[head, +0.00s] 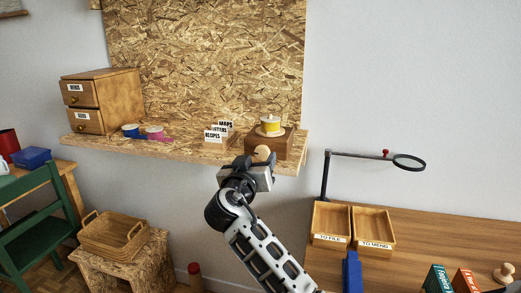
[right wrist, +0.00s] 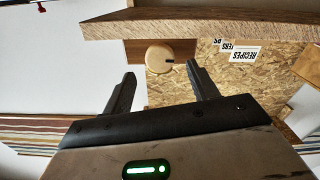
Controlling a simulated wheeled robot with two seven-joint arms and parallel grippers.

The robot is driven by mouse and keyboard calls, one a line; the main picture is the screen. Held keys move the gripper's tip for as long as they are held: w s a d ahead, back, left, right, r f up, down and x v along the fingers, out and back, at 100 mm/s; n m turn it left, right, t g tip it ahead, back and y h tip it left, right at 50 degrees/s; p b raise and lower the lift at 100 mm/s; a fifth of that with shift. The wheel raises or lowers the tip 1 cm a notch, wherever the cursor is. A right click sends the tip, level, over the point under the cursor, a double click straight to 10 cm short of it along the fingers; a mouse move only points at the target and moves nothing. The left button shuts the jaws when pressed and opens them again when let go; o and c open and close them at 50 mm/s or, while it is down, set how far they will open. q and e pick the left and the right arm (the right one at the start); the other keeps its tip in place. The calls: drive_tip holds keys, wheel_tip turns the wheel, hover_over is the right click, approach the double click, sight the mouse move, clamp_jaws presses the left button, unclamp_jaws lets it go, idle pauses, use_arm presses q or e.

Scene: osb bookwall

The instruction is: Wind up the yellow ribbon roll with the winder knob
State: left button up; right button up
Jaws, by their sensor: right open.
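The yellow ribbon roll (head: 270,125) sits with a pale cap on top of a brown wooden winder box (head: 284,147) at the right end of the OSB shelf. The winder knob (head: 262,153), a round light-wood disc, is on the box's front. My right gripper (head: 263,166) is in front of the box, close to the knob and partly overlapping the view of it. Contact cannot be told. My left gripper is not in view.
Letter and recipe cards (head: 215,133) stand left of the winder on the shelf (head: 180,147). Blue (head: 131,131) and pink (head: 155,133) rolls lie further left, beside a drawer cabinet (head: 103,100). A magnifier lamp (head: 408,162) and trays (head: 331,222) are on the right desk.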

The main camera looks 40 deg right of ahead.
sight(261, 153)
drive_tip(key=x, duration=0.3)
drive_tip(key=shift+w+d, duration=0.3)
drive_tip(key=shift+w+d+p, duration=0.2)
drive_tip(key=shift+d+p, duration=0.05)
drive_tip(key=shift+p, duration=0.05)
drive_tip(key=shift+c, duration=0.3)
